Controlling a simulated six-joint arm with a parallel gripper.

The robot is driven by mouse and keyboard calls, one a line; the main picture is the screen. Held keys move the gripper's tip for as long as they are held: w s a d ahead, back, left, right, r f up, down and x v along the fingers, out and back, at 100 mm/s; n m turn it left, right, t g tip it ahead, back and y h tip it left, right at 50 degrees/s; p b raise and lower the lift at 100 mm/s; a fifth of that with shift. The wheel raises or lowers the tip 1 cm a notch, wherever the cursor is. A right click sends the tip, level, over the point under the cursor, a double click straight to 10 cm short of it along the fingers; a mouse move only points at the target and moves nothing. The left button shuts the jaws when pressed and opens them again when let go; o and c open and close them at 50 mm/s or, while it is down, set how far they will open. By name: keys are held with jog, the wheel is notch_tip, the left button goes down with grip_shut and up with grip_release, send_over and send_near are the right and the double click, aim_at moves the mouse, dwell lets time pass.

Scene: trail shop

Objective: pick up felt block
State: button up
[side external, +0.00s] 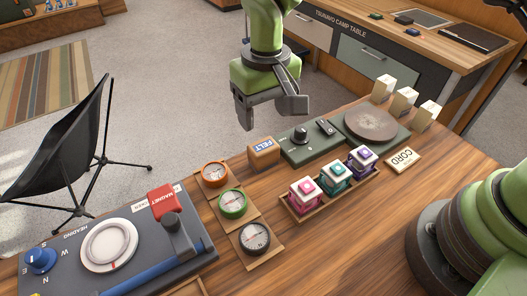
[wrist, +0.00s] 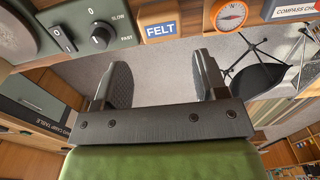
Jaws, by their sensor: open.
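The felt block (side external: 263,153) is a small tan block with a blue and white FELT label. It stands near the table's far edge, between the orange compass and the green control box. It also shows at the top of the wrist view (wrist: 160,31). My gripper (side external: 270,112) is open and empty. It hangs above and beyond the felt block, past the table edge, with clear space between them. In the wrist view my two fingers (wrist: 164,80) are spread apart over the floor, with the felt block beyond their tips.
An orange compass (side external: 215,174) sits left of the block, with green and black compasses nearer. The green control box (side external: 312,142) with knob and switch stands close on its right. A tray (side external: 315,212) of three coloured lanterns is in front. A cord block (side external: 402,160) lies further right.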

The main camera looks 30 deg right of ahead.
aim_at(264, 146)
jog(key=f, duration=0.5)
jog(key=shift+a, duration=0.2)
jog(key=shift+d+f, duration=0.1)
jog(key=shift+f, duration=2.95)
jog(key=c, duration=0.6)
